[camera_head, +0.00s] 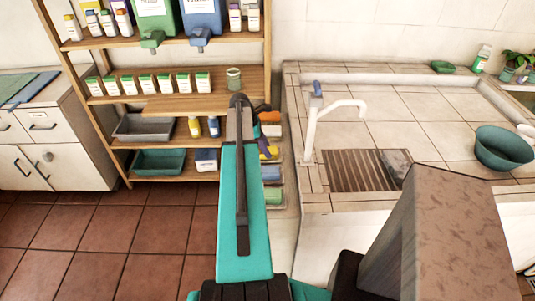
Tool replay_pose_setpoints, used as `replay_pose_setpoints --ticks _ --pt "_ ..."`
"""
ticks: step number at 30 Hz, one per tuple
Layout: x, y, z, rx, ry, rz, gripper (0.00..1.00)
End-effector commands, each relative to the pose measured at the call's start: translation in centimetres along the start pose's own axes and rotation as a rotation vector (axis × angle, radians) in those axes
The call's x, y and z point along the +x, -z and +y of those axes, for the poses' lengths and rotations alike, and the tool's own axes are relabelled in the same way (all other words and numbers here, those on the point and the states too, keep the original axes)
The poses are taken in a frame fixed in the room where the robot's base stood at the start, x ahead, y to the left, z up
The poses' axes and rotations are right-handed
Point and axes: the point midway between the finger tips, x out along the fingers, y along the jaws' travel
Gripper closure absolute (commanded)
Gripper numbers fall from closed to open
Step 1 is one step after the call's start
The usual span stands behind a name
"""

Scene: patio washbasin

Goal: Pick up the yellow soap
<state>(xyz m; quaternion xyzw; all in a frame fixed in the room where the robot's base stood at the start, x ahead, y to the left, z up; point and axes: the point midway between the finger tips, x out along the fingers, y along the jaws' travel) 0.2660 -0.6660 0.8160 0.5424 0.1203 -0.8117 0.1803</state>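My teal arm link rises from the bottom middle of the head view and ends in a dark joint in front of the shelf rack. My gripper does not show clearly; it may be hidden behind this link. A small yellow thing (270,152) shows just right of the link, partly covered by dark parts. It may be the yellow soap, but I cannot tell. A yellow bottle (194,127) stands on a lower shelf.
A wooden shelf rack (160,102) holds boxes, bottles, a grey tray (143,127) and a green tray (158,162). At right is a tiled washbasin counter (430,105) with a white tap (312,130) and a teal bowl (504,149). Floor at left is clear.

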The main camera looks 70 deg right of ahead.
Motion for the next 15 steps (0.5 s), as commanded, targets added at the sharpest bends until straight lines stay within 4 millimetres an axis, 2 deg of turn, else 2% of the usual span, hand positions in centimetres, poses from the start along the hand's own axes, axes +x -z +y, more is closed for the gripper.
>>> replay_pose_setpoints --ticks 1,3,15 --pt "-0.01 0.0 -0.01 0.0 0.0 0.0 0.78" --pt "-0.03 -0.01 0.0 0.0 0.0 0.0 0.87" --pt "-0.41 -0.15 0.03 0.0 -0.001 0.0 0.87"
